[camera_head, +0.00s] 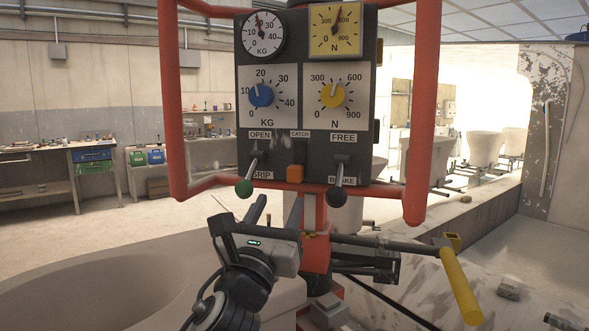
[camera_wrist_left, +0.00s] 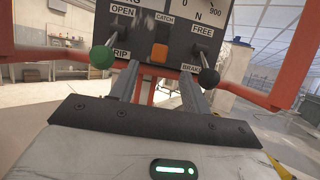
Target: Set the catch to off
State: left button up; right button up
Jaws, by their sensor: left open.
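The catch (camera_head: 295,173) is an orange block low in the middle of the dark control panel (camera_head: 295,95), under the small CATCH label (camera_head: 300,134). It also shows in the left wrist view (camera_wrist_left: 159,53). I cannot read an on or off mark on it. My left gripper (camera_head: 279,205) is open, just below the panel, its two fingers pointing up towards it. In the left wrist view my left gripper (camera_wrist_left: 159,78) has its fingers apart and nothing between them, with the catch beyond the gap. My right gripper is not in view.
A green-knobbed lever (camera_head: 245,187) hangs left of the catch by GRIP; a black-knobbed lever (camera_head: 335,195) hangs right by BRAKE. A red tubular frame (camera_head: 413,150) surrounds the panel. A bar with a yellow handle (camera_head: 460,286) reaches out at lower right.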

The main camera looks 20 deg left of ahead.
aim_at(293, 173)
pick_arm(q)
jog(key=p+x, duration=0.1)
jog(key=x, duration=0.9)
jog(key=shift+w+r, duration=0.15)
jog(key=shift+w, duration=0.4)
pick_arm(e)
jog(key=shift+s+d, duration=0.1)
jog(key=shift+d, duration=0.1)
